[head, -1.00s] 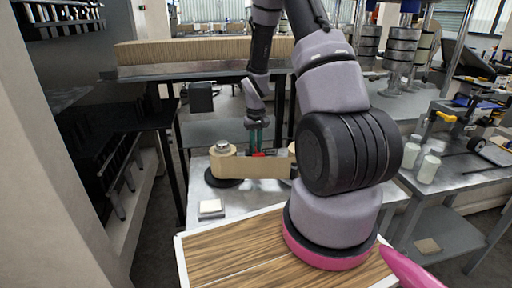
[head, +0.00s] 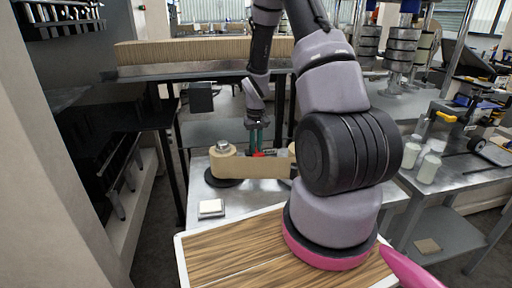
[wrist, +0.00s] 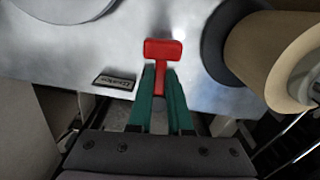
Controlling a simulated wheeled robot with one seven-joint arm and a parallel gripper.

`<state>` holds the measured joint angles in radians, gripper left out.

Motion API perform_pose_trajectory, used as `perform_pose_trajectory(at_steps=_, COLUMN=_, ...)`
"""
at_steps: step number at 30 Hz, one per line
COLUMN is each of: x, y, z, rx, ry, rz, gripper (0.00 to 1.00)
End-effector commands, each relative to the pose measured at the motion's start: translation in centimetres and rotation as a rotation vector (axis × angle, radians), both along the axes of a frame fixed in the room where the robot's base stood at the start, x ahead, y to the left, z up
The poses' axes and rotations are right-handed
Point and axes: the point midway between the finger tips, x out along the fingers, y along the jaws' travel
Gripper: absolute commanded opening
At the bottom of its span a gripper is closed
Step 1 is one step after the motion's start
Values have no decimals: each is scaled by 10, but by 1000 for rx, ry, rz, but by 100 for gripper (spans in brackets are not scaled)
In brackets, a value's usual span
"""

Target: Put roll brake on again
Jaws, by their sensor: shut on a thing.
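The roll brake shows as a red T-shaped lever (wrist: 163,50) in the wrist view, its crossbar at the far end and its stem running back between my fingers. My gripper (wrist: 160,88) has teal fingers shut on the stem. In the head view my gripper (head: 255,138) points down behind the band of kraft paper (head: 250,168), with a bit of the red lever (head: 258,154) at its tips. The paper roll (head: 222,162) stands on a dark disc at the left; it is partly hidden. A roll also shows at the right of the wrist view (wrist: 270,50).
A small dark label plate (wrist: 114,81) lies by the lever. A pale square block (head: 211,208) sits on the metal table's front left. A slatted wooden board (head: 230,245) is nearest. A side bench (head: 470,165) at right holds white bottles (head: 429,168) and clamps.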

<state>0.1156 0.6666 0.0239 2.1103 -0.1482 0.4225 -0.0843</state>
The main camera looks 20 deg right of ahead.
Motion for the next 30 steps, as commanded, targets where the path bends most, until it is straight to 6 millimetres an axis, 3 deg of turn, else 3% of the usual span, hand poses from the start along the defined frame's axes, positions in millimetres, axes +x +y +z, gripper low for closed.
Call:
perform_pose_trajectory(at_steps=5, x=1, y=2, z=0, rx=-1, ry=0, rz=-42, gripper=0)
perform_pose_trajectory(at_steps=15, x=6, y=18, z=0, rx=0, ry=-1, rz=-459, gripper=0)
perform_pose_trajectory(at_steps=25, x=7, y=19, z=0, rx=0, ry=-1, rz=-494, gripper=0)
perform_pose_trajectory(at_steps=26, x=7, y=19, z=0, rx=0, ry=-1, rz=-494, gripper=25)
perform_pose_trajectory(at_steps=27, x=7, y=19, z=0, rx=1, ry=-1, rz=-493, gripper=40)
perform_pose_trajectory(at_steps=28, x=7, y=19, z=0, rx=0, ry=-1, rz=-493, gripper=48)
perform_pose_trajectory(at_steps=30, x=7, y=19, z=0, rx=0, ry=0, rz=-492, gripper=48)
